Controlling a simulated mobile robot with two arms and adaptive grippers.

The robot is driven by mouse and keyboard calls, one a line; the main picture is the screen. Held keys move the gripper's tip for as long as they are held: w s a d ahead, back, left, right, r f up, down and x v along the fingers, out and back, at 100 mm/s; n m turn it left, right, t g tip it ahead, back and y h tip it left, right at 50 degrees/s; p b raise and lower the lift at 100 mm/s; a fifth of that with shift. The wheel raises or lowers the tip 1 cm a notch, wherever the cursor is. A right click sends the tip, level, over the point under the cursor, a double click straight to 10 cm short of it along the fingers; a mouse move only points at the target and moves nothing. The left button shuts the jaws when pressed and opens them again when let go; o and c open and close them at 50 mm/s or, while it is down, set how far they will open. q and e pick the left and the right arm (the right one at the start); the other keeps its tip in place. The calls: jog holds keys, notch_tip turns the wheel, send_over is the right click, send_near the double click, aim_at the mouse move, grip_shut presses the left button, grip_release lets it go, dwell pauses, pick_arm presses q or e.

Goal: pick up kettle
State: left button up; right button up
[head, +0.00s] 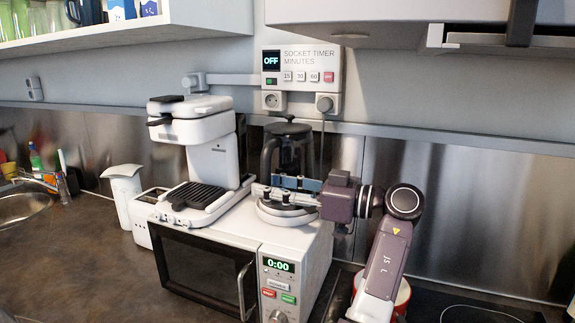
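The kettle (287,146) has a dark lid and a dark see-through body. It stands upright on a round white base (284,214) on top of the white microwave (318,250). The fingers hide part of the kettle's lower body. I cannot tell whether they touch it or how far apart they are. My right gripper is not in view.
A white coffee machine (212,152) stands left of the kettle, close to it. A white jug (122,186) and a toaster (147,212) stand further left. A socket timer (301,68) hangs on the wall above. A red-and-white pot (403,296) is behind my arm. The left counter is clear.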

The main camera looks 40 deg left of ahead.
pick_arm(q)
jog(key=shift+s+a+f, duration=0.1)
jog(key=shift+s+a, duration=0.15)
jog(key=shift+a, duration=0.4)
grip_shut()
